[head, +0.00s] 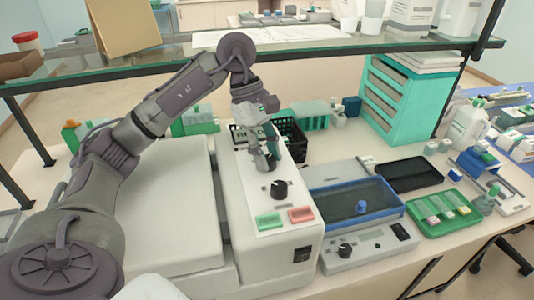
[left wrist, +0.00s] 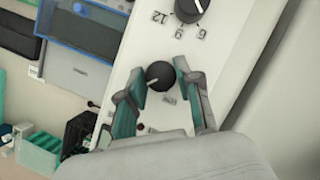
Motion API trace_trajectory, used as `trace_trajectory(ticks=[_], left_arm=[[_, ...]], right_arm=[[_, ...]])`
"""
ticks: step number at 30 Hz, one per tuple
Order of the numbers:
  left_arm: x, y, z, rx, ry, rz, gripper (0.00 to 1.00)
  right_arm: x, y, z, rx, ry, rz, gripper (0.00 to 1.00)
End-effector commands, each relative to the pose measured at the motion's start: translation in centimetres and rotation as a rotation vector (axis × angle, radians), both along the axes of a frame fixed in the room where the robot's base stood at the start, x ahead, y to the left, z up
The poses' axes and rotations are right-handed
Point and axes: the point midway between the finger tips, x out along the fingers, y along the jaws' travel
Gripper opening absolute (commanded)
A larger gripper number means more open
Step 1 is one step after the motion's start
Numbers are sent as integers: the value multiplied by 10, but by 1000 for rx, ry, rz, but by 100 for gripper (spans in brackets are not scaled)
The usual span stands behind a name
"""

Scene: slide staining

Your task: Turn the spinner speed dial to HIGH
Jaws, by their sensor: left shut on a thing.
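The spinner is a long white unit (head: 247,210) in the head view, beside a broad white lid. My left gripper (head: 267,163) reaches down onto its far end. In the left wrist view the left gripper's teal-padded fingers (left wrist: 161,79) are shut on a round black dial (left wrist: 160,74), one finger on each side. A small label beside this dial is too blurred to read, and its setting cannot be told. In the head view the gripper hides this dial. A second black dial (head: 279,189) is nearer the front; the wrist view shows numbers around it (left wrist: 190,6). My right gripper is not in view.
Green (head: 269,220) and red (head: 301,214) buttons sit at the panel's front. A blue-framed bath (head: 350,204) stands to the right. A black basket (head: 290,139) is close behind the gripper. A glass shelf (head: 300,48) crosses above the bench.

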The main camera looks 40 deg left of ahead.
Motion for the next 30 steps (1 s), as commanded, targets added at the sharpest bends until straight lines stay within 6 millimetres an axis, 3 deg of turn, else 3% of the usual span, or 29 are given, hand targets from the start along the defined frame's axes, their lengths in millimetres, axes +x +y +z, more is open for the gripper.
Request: trace_trajectory(ticks=[7, 8, 12, 23, 30], left_arm=[[0, 0, 1, 0, -1, -1, 0], [0, 0, 1, 0, -1, -1, 37], [0, 0, 1, 0, -1, -1, 59], [1, 1, 4, -1, -2, 1, 59], [4, 16, 42, -2, -7, 2, 59]], right_arm=[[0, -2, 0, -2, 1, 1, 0], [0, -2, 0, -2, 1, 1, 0], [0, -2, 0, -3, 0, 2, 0], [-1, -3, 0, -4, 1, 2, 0], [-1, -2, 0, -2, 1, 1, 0]])
